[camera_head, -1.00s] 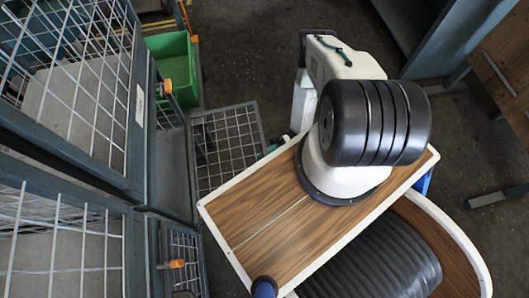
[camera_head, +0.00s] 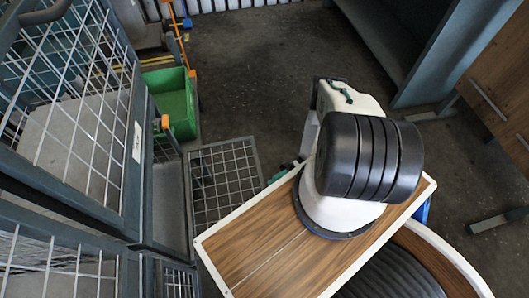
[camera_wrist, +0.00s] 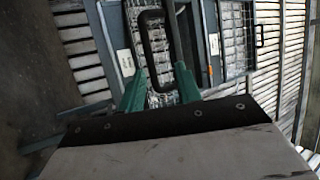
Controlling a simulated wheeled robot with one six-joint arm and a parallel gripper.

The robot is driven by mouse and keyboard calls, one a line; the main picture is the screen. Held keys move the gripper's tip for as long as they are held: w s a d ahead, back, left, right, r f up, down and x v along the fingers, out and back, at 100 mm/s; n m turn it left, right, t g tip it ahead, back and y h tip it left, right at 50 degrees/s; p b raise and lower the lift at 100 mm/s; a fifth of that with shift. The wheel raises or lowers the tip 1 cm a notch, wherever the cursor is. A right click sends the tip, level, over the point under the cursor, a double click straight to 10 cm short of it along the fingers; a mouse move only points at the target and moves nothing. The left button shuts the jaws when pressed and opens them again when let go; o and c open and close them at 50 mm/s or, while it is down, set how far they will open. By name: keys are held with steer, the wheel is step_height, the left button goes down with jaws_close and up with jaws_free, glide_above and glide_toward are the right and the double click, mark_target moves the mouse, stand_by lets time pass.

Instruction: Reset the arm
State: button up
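My gripper shows in the wrist view, its two green fingers (camera_wrist: 160,80) spread apart with a gap between them. A black loop-shaped handle (camera_wrist: 142,38) stands in line with that gap, in front of a mesh panel. I cannot tell how far beyond the fingertips it is, or whether it touches them. In the head view my arm is folded over my wood-topped base, with the thick black ribbed part toward the camera. The gripper is mostly hidden behind the arm there.
Mesh cages (camera_head: 75,100) with grey frames stand at the left. A low mesh panel (camera_head: 224,180) is close to my base. A green bin (camera_head: 172,102) stands behind it. A blue-grey cabinet (camera_head: 425,50) and a wooden panel (camera_head: 497,70) are at the right. Dark floor (camera_head: 265,70) lies open between.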

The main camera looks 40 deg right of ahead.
steer(key=w+d+r+m+g+h, duration=0.25)
steer(key=r+h, duration=0.25)
steer(key=r, duration=0.7)
steer(key=w+d+r+m+g+h, duration=0.1)
steer(key=w+r+g+h, duration=0.3)
steer(key=r, duration=0.9)
steer(key=w+d+r+m+g+h, duration=0.25)
steer(key=r+h, duration=0.35)
steer(key=r, duration=0.6)
steer(key=s+a+r+n+t+h, duration=0.1)
steer(key=s+a+r+t+h, duration=0.1)
steer(key=r, duration=0.7)
steer(key=s+a+r+n+t+h, duration=0.1)
steer(key=s+a+r+t+h, duration=0.2)
steer(key=r, duration=0.7)
steer(key=s+a+r+n+t+h, duration=0.1)
steer(key=s+a+r+t+h, duration=0.2)
steer(key=s+r, duration=0.6)
steer(key=a+r+t, duration=0.1)
steer(key=a+t, duration=0.1)
steer(key=a, duration=0.1)
steer(key=shift+s+a+n, duration=0.3)
steer(key=shift+s+n, duration=0.05)
steer(key=shift+n, duration=0.05)
